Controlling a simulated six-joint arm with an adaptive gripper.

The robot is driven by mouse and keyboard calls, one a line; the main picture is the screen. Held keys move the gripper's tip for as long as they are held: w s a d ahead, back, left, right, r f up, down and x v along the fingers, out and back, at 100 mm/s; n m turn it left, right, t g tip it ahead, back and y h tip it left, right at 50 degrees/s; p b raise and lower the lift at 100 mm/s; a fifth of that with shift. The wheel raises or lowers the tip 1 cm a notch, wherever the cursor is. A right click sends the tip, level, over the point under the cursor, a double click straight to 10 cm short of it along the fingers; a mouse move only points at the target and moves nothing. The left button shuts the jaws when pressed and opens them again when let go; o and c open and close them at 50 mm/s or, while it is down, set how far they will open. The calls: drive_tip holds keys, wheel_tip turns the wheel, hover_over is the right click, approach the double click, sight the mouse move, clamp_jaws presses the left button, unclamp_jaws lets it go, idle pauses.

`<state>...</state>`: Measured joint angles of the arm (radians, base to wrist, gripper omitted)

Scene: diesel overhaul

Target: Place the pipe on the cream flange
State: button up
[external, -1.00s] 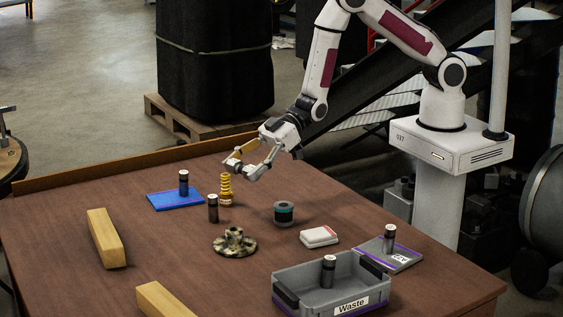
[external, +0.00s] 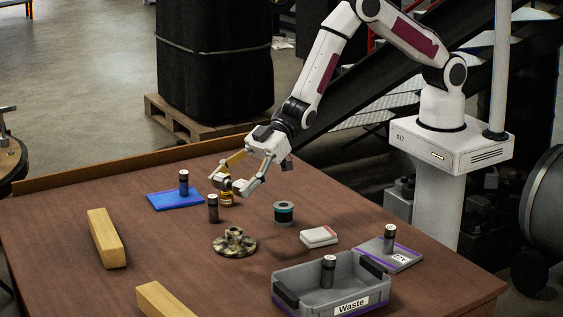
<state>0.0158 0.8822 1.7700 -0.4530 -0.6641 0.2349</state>
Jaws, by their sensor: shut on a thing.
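A mottled cream-and-dark flange (external: 235,244) with a raised centre lies flat on the table, nearer the camera than my gripper. Dark cylinders with grey bands stand upright: one on bare table (external: 213,208) just left of the yellow piece, one on a blue mat (external: 160,202). I cannot tell which piece is the pipe.
A dark spool with a teal band (external: 284,212) and a white-and-red box (external: 319,237) stand right of the flange. A grey Waste bin (external: 345,299) and a grey mat (external: 405,259) each hold a dark cylinder. Wooden blocks (external: 106,238) (external: 162,301) lie at left and front.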

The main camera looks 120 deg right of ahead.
idle(0.3)
hover_over(234, 229)
drive_tip(key=shift+a+f, duration=0.1)
drive_tip(key=shift+f, duration=2.95)
drive_tip(key=shift+f, duration=1.9)
drive_tip(key=shift+f, duration=0.15)
drive_tip(key=o, duration=1.3)
